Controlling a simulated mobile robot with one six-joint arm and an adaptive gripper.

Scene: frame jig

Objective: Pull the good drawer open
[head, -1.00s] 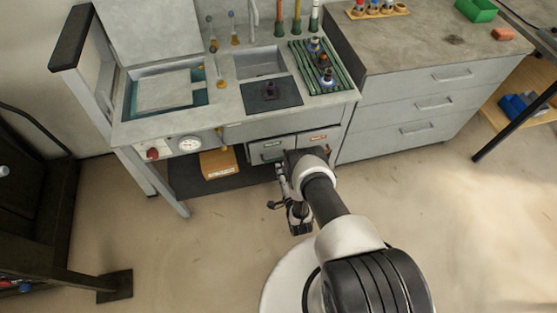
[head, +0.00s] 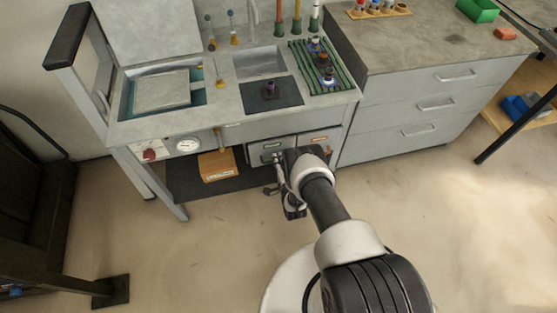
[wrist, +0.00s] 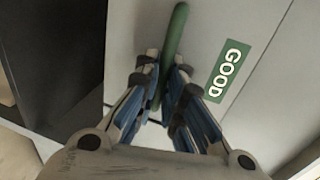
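The good drawer (head: 257,154) is the left of two small grey drawers under the bench. Its front (wrist: 135,35) fills much of the wrist view, with a green "GOOD" label (wrist: 229,72). The drawer looks closed, flush with its neighbour. Its green bar handle (wrist: 174,35) runs between my fingers in the wrist view. My gripper (wrist: 163,75) has its fingertips against both sides of the handle, with little gap seen. In the head view my gripper (head: 277,172) is at the drawer front, and my wrist partly hides the area.
The right drawer (head: 318,138) with an orange label sits beside the good drawer. A cardboard box (head: 218,166) stands on the dark low shelf (head: 185,180) to the left. A grey three-drawer cabinet (head: 400,130) stands at right. The floor (head: 220,255) in front is clear.

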